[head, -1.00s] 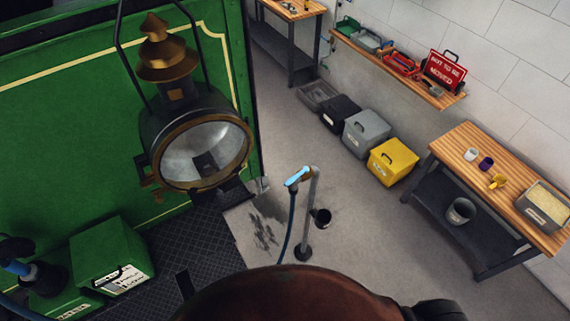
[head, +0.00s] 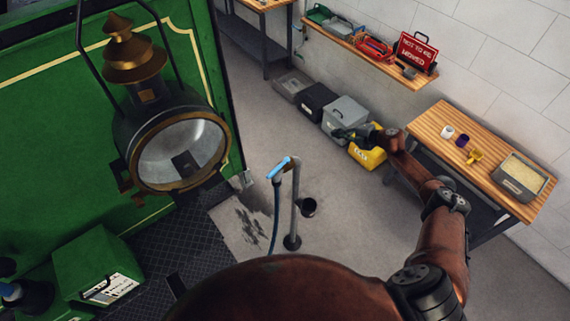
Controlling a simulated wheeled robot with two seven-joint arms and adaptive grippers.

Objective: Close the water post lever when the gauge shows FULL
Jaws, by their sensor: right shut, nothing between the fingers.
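The water post (head: 295,205) is a thin grey standpipe on a dark round foot, standing on the floor in the middle of the view. A bright blue piece (head: 279,168) sits at its top, with a dark blue hose (head: 275,215) hanging down from it. A small brownish fitting shows beside the blue piece; I cannot tell which part is the lever. I cannot make out a gauge. My right gripper (head: 345,133) is shut and empty, to the right of and beyond the post in the picture, in front of the grey and yellow boxes. My left gripper is not in view.
The green tram side with a large lamp (head: 180,150) is at left. A dark cup (head: 308,207) is beside the post. A yellow box (head: 367,158), grey box (head: 345,112) and wooden bench (head: 480,150) line the wall. The floor around the post is open.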

